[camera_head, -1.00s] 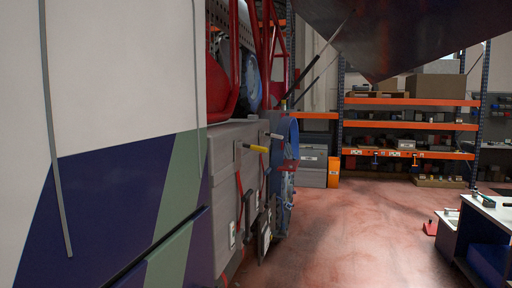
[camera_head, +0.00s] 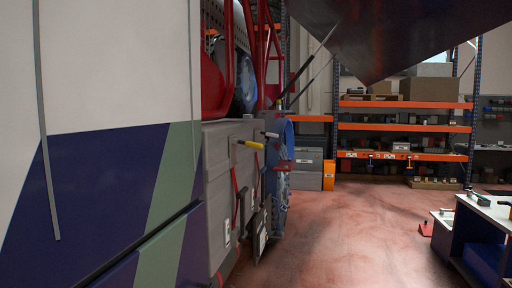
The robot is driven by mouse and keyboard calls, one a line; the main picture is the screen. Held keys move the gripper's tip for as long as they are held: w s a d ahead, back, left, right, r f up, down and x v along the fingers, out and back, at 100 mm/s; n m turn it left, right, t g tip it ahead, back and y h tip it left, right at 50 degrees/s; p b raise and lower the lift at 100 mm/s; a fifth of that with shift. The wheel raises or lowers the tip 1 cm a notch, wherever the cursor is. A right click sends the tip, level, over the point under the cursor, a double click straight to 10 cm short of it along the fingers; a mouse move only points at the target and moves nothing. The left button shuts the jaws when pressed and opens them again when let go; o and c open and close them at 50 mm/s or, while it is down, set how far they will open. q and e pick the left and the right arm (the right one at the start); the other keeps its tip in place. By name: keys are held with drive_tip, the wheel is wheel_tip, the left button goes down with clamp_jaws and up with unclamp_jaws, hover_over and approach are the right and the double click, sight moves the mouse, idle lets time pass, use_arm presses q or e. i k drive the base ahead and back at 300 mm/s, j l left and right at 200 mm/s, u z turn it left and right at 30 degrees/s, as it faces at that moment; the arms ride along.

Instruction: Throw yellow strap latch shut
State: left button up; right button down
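The strap latch shows as a small lever with a yellow grip (camera_head: 254,146), sticking out to the right from the upper part of a grey box (camera_head: 216,160) on the truck's side. A red strap (camera_head: 235,180) hangs down the box below it. Whether the latch is open or shut cannot be told at this size. Neither of my grippers is in view.
The truck's white and purple side panel (camera_head: 110,180) fills the left. A dark raised panel (camera_head: 400,35) hangs overhead. Orange shelving (camera_head: 405,128) stands at the back, a workbench (camera_head: 480,235) at right. The red floor (camera_head: 340,230) between is clear.

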sight(247, 143)
drive_tip(key=i+l+u, duration=0.15)
drive_tip(key=i+l, duration=0.15)
drive_tip(key=i, duration=0.25)
drive_tip(key=i+l+u, duration=0.1)
drive_tip(key=i+l, duration=0.25)
drive_tip(key=i, duration=0.2)
